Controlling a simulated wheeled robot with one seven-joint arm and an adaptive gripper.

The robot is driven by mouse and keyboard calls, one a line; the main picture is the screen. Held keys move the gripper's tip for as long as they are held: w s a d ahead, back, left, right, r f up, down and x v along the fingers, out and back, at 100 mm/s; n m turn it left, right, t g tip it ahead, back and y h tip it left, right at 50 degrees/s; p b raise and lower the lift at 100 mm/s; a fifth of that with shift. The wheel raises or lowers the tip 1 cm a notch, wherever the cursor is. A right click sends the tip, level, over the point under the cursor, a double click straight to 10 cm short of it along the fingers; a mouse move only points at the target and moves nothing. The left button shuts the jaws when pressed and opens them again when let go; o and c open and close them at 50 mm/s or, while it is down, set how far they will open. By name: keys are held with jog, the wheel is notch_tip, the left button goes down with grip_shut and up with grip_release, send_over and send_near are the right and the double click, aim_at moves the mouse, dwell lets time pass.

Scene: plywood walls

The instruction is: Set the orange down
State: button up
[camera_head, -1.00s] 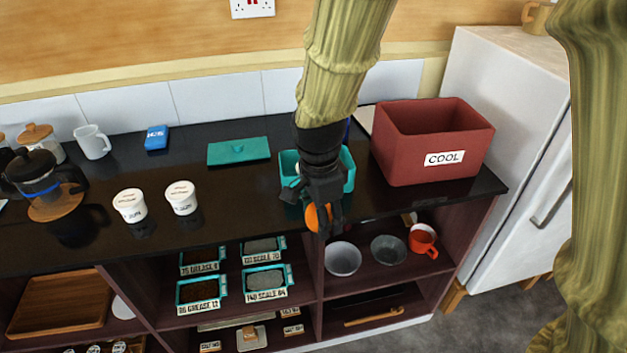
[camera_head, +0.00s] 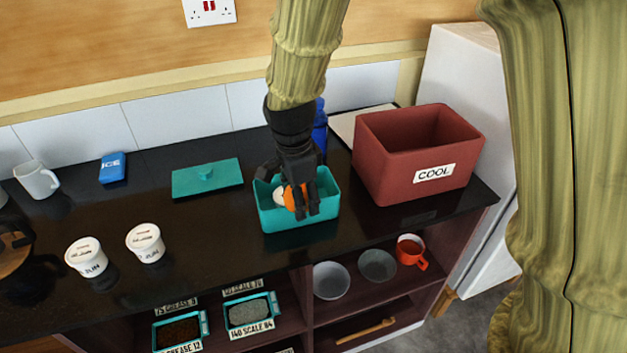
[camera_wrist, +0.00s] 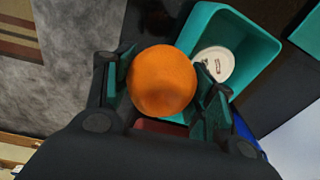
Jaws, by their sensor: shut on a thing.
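The orange (camera_wrist: 161,81) is held between the fingers of my gripper (camera_wrist: 165,95). In the head view the orange (camera_head: 293,198) shows partly behind the fingers of my gripper (camera_head: 300,205), over the front part of the teal bin (camera_head: 288,226). In the wrist view the bin (camera_wrist: 262,50) lies beyond the orange, to its upper right. A white round lidded tub (camera_wrist: 214,65) is inside the bin, partly hidden by a finger. I cannot tell how high the orange is above the bin.
A red box marked COOL (camera_head: 400,165) stands right of the bin, and a blue bottle (camera_head: 319,128) behind it. A teal lid (camera_head: 207,178), a blue ICE pack (camera_head: 112,168) and two white tubs (camera_head: 146,243) lie to the left. Dark counter between them is clear.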

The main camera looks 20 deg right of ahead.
jog(key=shift+w+d+f+p, duration=0.65)
jog(key=shift+w+d, duration=0.45)
jog(key=shift+w, duration=0.4)
jog(key=shift+w+d+f+p, duration=0.65)
jog(key=shift+w+d, duration=0.45)
jog(key=shift+w, duration=0.45)
jog(key=shift+w+d+f+p, duration=0.65)
jog(key=shift+w+d, duration=0.45)
jog(key=shift+w, duration=0.4)
jog(key=shift+f, duration=0.35)
jog(key=shift+f, duration=0.65)
jog(key=o, duration=0.8)
notch_tip(320, 180, up, 2)
jog(key=r, duration=0.3)
jog(key=r+b, duration=0.1)
jog(key=r, duration=0.3)
jog(key=a+r+b, duration=0.1)
jog(key=r, duration=0.3)
jog(key=shift+s+r, duration=0.1)
jog(key=shift+s, duration=0.3)
